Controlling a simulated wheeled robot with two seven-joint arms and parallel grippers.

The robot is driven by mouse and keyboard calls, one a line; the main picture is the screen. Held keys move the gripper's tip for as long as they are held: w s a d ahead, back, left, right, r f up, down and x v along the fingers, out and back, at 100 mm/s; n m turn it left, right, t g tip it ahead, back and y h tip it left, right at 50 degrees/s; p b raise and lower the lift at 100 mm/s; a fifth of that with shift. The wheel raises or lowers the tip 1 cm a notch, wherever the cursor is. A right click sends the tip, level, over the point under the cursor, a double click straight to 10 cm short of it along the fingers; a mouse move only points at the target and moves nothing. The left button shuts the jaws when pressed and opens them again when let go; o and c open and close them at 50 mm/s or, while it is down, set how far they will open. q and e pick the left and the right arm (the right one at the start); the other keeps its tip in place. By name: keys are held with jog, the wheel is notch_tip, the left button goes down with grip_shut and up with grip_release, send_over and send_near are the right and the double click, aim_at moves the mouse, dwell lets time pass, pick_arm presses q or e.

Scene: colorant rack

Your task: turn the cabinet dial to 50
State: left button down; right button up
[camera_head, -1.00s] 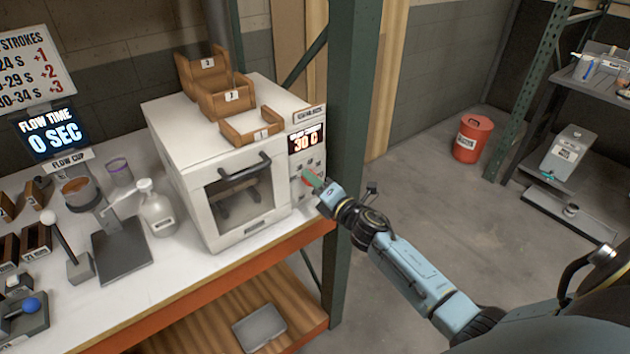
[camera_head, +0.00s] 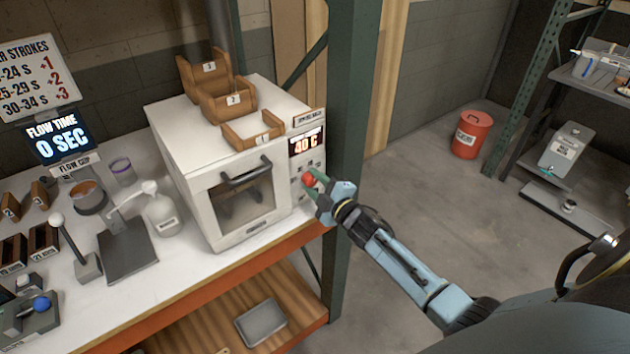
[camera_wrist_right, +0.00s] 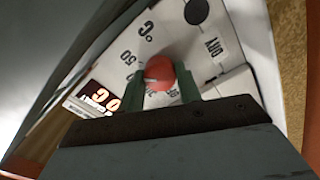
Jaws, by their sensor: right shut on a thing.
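The white cabinet (camera_head: 200,150) stands on the bench, with its control panel on the right side of its front. Its display (camera_head: 306,144) reads 40 C. The red dial (camera_head: 309,181) sits below the display; it also shows in the right wrist view (camera_wrist_right: 159,72), where a "50" mark is printed on the panel to its left. My right gripper (camera_head: 318,190) is shut on the dial, with one green finger on each side of it (camera_wrist_right: 172,92). My left gripper is not in view.
Wooden bins (camera_head: 229,97) sit on the cabinet top. A green rack post (camera_head: 352,130) stands close to the right of the panel. A flow cup stand, a bottle (camera_head: 160,212) and small tools fill the bench to the left. A red bin (camera_head: 471,136) stands on the floor.

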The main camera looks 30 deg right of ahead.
jog(key=shift+m+p, duration=0.5)
jog(key=shift+m, duration=1.3)
jog(key=o, duration=1)
jog(key=s+d, duration=0.1)
jog(key=s, duration=1.2)
jog(key=shift+s, duration=0.2)
